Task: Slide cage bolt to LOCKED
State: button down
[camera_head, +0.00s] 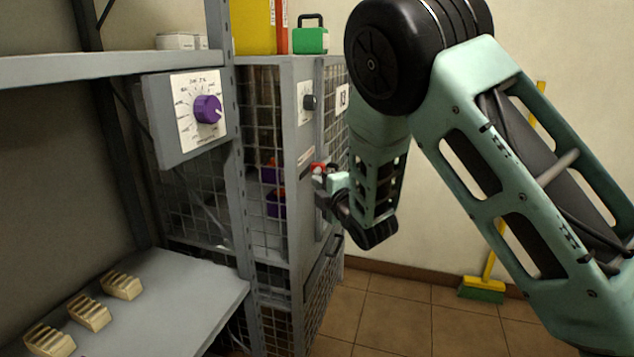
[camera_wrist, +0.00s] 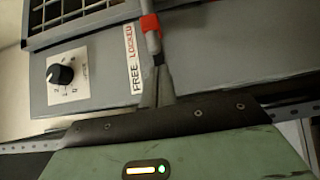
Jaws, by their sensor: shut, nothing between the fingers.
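The cage bolt shows in the wrist view as a grey rod with a red grip (camera_wrist: 150,23), beside a label (camera_wrist: 131,58) reading FREE in black and LOCKED in red. The red part is beside the LOCKED word. In the head view the red grip (camera_head: 318,168) shows small on the grey cage (camera_head: 283,150) door side. My gripper (camera_wrist: 157,68) is shut and empty, its fingertips at the lower end of the rod in the wrist view; I cannot tell whether they touch it. In the head view my gripper (camera_head: 324,184) is at the cage, partly hidden by my wrist.
A black dial (camera_wrist: 60,74) sits on the cage panel. A shelf post and a box with a purple knob (camera_head: 208,109) stand left of the cage. A workbench (camera_head: 170,300) holds beige blocks (camera_head: 88,312). A yellow-green broom (camera_head: 482,290) leans at right. The tiled floor between is clear.

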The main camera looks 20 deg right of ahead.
jog(key=s+d, duration=0.1)
jog(key=s, duration=0.7)
jog(key=s+a+f+m+g, duration=0.2)
jog(key=s+a+m+g, duration=0.25)
jog(key=s, duration=0.25)
jog(key=s+a+f+m+g, duration=0.3)
jog(key=s+a+m+g, duration=0.1)
jog(key=s+a+g, duration=0.2)
jog(key=s+r+m+g+h, duration=0.3)
jog(key=s+g, duration=0.4)
jog(key=s, duration=1.6)
notch_tip(320, 180, up, 18)
jog(key=p, duration=1.9)
jog(key=shift+d+r+m+y, duration=0.15)
jog(key=shift+d+m+y, duration=0.15)
jog(key=shift+m+y, duration=0.1)
